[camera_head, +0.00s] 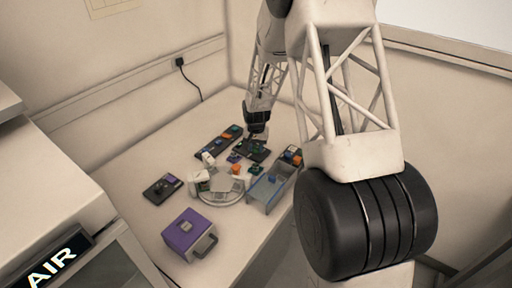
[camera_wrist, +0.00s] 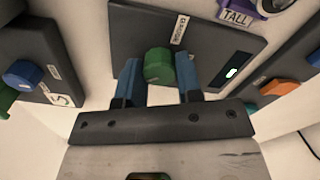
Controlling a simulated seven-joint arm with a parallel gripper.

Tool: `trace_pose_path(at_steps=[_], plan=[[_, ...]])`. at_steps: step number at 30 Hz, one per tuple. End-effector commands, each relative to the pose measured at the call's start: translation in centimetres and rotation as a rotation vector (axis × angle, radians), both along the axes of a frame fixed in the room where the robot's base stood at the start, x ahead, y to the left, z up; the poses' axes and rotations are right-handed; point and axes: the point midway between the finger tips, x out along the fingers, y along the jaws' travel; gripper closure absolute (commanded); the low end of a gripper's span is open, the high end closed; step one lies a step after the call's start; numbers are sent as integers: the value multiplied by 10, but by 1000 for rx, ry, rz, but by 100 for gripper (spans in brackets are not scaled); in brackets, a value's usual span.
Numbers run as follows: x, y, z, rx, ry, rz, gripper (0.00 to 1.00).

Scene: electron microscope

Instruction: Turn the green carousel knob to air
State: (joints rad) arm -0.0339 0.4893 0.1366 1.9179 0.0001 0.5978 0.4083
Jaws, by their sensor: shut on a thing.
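The green carousel knob (camera_wrist: 159,66) is on a dark panel (camera_wrist: 205,45) with a small white label that appears upside down in the wrist view. My gripper (camera_wrist: 159,78) has its two blue fingers on either side of the knob and is shut on it. In the head view my gripper (camera_head: 257,138) reaches down over the dark panel (camera_head: 245,150) at the back of the table and hides much of the knob. Which way the knob points cannot be told. A sign reading AIR (camera_head: 55,265) shows at the lower left of the head view.
Beside the panel are a panel with a blue knob (camera_wrist: 22,74) and one with an orange knob (camera_wrist: 285,88). A round pale carousel (camera_head: 222,188), a blue-grey tray (camera_head: 268,190) and a purple box (camera_head: 189,235) stand nearer. Walls close off the table's back.

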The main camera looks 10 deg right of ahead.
Motion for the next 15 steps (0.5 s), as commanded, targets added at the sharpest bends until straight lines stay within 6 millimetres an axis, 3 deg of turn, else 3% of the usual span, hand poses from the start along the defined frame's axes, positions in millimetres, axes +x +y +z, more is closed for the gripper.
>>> trace_pose_path(at_steps=[15], plan=[[0, 0, 1, 0, 0, 349, 91]])
